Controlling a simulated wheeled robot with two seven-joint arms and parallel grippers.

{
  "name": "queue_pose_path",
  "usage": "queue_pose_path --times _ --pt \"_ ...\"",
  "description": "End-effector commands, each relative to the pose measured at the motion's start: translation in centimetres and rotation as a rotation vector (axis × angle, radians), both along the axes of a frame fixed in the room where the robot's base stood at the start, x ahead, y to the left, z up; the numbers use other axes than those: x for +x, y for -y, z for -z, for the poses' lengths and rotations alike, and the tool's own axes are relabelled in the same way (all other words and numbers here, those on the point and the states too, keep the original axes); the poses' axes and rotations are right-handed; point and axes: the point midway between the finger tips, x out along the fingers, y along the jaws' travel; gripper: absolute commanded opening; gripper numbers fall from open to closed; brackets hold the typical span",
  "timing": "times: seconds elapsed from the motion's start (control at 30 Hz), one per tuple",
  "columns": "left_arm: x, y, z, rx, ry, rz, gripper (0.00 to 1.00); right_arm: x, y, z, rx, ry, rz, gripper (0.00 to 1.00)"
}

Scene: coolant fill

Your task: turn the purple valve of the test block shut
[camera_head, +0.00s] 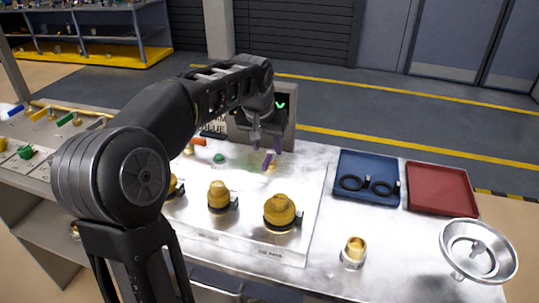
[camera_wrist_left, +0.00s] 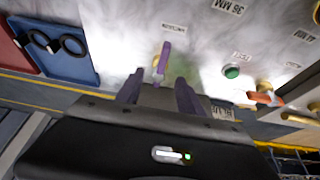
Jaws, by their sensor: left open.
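The purple valve (camera_head: 268,160) is a small purple lever on a brass fitting at the back right of the white test block (camera_head: 240,240). In the left wrist view, the purple lever (camera_wrist_left: 164,58) points toward my gripper. My left gripper (camera_head: 264,145) is at the valve, open, with its fingers pointing down. In the left wrist view, my left gripper (camera_wrist_left: 160,80) has one fingertip on each side of the lever's near end, with gaps showing. Whether a finger touches it I cannot tell. My right gripper is not in view.
A green button (camera_wrist_left: 232,71) and an orange-handled valve (camera_wrist_left: 264,98) are beside the purple one. Large brass caps (camera_head: 281,212) stand in front. A blue tray (camera_head: 367,170) with black rings, a red tray (camera_head: 441,188) and a metal funnel (camera_head: 478,252) are at right. A screen stands behind.

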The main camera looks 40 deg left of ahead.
Motion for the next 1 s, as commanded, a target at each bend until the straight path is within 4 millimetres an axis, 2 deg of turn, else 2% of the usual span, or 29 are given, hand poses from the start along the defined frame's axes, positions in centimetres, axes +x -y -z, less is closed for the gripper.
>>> queue_pose_path --times 0.1,0.3,0.67,1.0 --pt "0.6 -0.2 2.0 0.000 -0.005 0.000 0.44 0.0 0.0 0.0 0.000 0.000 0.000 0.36" --pt "1.7 -0.6 4.4 0.000 -0.002 0.000 0.44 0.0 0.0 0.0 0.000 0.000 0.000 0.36" --pt "1.9 -0.7 5.0 0.000 0.000 0.000 0.44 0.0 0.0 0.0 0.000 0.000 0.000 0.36" --pt "2.0 -0.7 5.0 0.000 0.000 0.000 0.18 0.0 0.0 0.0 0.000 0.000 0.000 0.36"
